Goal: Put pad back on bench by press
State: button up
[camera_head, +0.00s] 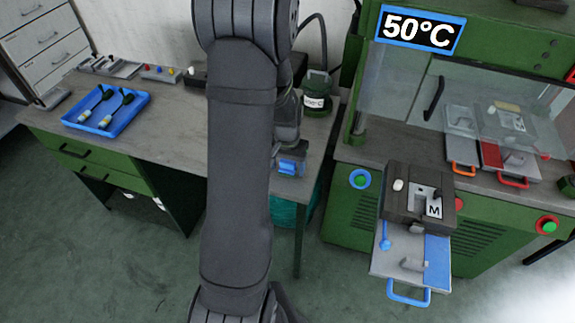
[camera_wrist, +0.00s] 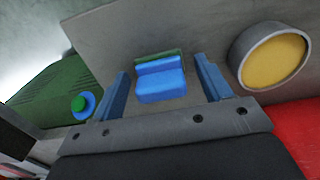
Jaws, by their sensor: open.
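The pad, a blue block with a green layer along its far edge (camera_wrist: 160,82), lies on the grey bench top in the wrist view. My gripper (camera_wrist: 162,68) is open, with one blue finger on each side of the pad and a visible gap to it on both sides. In the head view my gripper (camera_head: 290,162) is low over the right end of the bench (camera_head: 183,120). Blue shows there, but I cannot tell pad from fingers. The press (camera_head: 400,185), green with a 50°C sign, stands to the right.
A round yellow-topped thing in a grey ring (camera_wrist: 275,58) is right of the fingers. A blue tray (camera_head: 137,112) with two tools is at left.

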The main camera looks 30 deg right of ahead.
aim_at(287, 162)
notch_tip(287, 162, up, 12)
dwell(0.5)
notch_tip(287, 162, down, 12)
jog(key=shift+f, duration=0.1)
jog(key=shift+r, duration=1.2)
